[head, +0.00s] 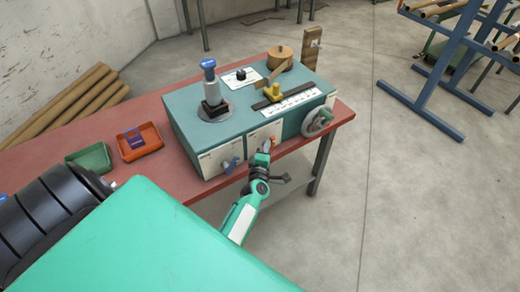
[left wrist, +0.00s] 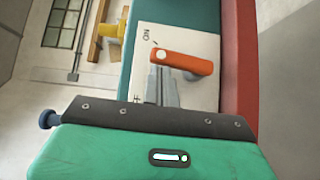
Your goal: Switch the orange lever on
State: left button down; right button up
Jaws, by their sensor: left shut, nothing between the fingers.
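The orange lever (left wrist: 186,62) is on a white plate (left wrist: 204,88) on the front of the teal machine. In the left wrist view it lies nearly crosswise, its pale round end at the left; partly cut-off lettering shows above and below it on the plate. In the head view the lever (head: 268,143) is a small orange spot, partly hidden by my gripper. My left gripper (head: 262,158) is at the machine's front, right by the lever. Its fingers (left wrist: 163,76) are shut and empty, their tips close below the lever; I cannot tell whether they touch it. My right gripper is not in view.
The machine (head: 225,135) stands on a red table (head: 60,155). A blue lever (head: 230,165) is left of my gripper and a grey handwheel (head: 317,121) is to the right. Green (head: 76,158) and orange (head: 120,153) trays lie at the left.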

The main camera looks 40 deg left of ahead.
aim_at(275, 139)
pick_arm(q)
jog(key=shift+w+d+r, duration=0.2)
jog(key=shift+w+d, duration=0.05)
jog(key=shift+w, duration=0.45)
jog(key=shift+w+d+r, duration=0.2)
jog(key=shift+w+d, duration=0.05)
jog(key=shift+w, duration=0.45)
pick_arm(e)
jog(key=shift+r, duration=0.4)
pick_arm(q)
jog(key=shift+w, duration=0.1)
jog(key=shift+r, duration=0.15)
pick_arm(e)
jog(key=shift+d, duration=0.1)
